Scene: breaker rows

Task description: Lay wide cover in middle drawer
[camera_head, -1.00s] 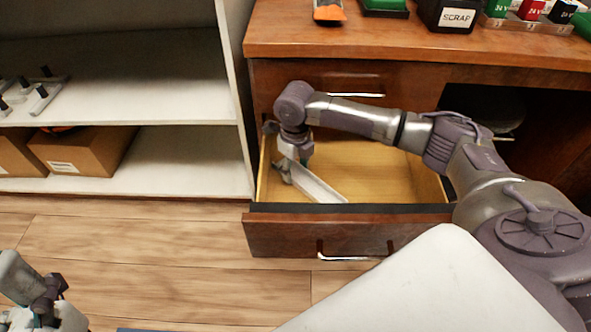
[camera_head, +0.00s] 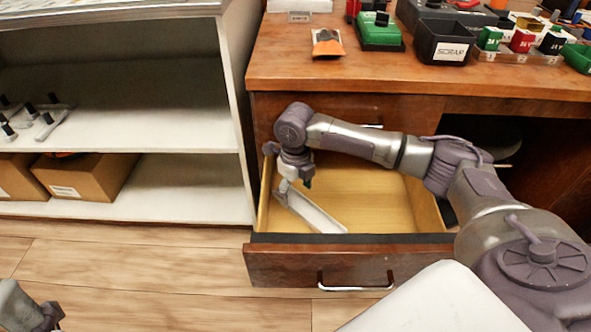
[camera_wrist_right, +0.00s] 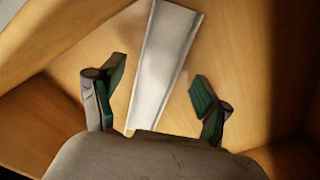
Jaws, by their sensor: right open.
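The wide cover (camera_head: 313,214) is a long, pale grey channel strip. It lies at a slant on the floor of the open wooden drawer (camera_head: 375,200), toward its left side. My right gripper (camera_head: 296,184) is inside the drawer, over the cover's rear end. In the right wrist view the cover (camera_wrist_right: 166,60) runs between the two spread green-padded fingers (camera_wrist_right: 158,100), with a gap on each side. The cover's near end is partly hidden by the gripper body there. My left gripper (camera_head: 48,316) shows only partly at the lower left corner; its fingers are unclear.
A shut drawer (camera_head: 330,108) sits above the open one. The desk top (camera_head: 300,70) holds an orange-and-black item (camera_head: 327,43), a black SCRAP bin (camera_head: 444,42) and several coloured blocks. A white shelf unit (camera_head: 190,130) stands close at left, with cardboard boxes (camera_head: 88,178).

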